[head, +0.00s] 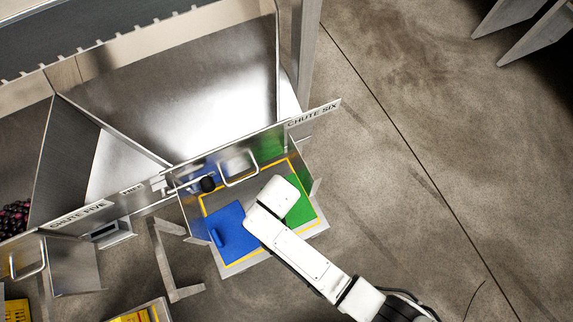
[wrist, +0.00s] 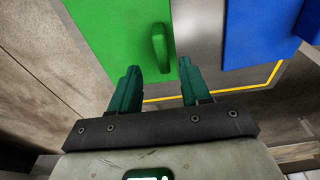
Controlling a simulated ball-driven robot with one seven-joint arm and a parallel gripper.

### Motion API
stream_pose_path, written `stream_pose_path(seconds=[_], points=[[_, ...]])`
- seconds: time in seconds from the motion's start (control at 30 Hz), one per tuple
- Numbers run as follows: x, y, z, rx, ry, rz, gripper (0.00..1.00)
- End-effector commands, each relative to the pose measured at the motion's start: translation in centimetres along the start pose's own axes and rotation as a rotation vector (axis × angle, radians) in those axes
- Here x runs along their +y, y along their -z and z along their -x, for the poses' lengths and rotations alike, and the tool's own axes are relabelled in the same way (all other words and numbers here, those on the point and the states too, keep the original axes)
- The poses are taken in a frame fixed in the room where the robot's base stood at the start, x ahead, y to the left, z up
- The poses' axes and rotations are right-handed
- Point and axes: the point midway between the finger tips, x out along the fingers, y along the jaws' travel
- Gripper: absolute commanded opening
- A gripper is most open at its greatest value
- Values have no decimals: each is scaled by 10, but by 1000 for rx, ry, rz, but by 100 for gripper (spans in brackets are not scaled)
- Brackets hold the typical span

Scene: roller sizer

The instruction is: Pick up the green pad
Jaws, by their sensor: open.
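The green pad (head: 302,209) lies flat at the right end of a grey plate with a yellow border line, below the chute six panel. My white arm covers part of it in the head view. In the wrist view the green pad (wrist: 115,35) fills the upper left, with a raised green handle (wrist: 159,48) near its right edge. My gripper (wrist: 160,80) is open, its two dark green fingers apart and pointing at the pad. The handle's lower end appears between and just beyond the fingertips.
A blue pad (head: 232,236) with a handle lies left of the green pad on the same plate (head: 245,266); it is at upper right in the wrist view (wrist: 262,30). The chute six panel (head: 235,160) stands close behind. Open concrete floor lies to the right.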

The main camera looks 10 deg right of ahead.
Motion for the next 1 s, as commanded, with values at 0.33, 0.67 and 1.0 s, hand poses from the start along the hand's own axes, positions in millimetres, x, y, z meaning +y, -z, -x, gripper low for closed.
stream_pose_path(seconds=[0.33,0.67,1.0], points=[[-3,-4,-42,-2,0,1,47],[-2,-3,-55,1,0,0,47],[-2,-3,-55,1,0,0,23]])
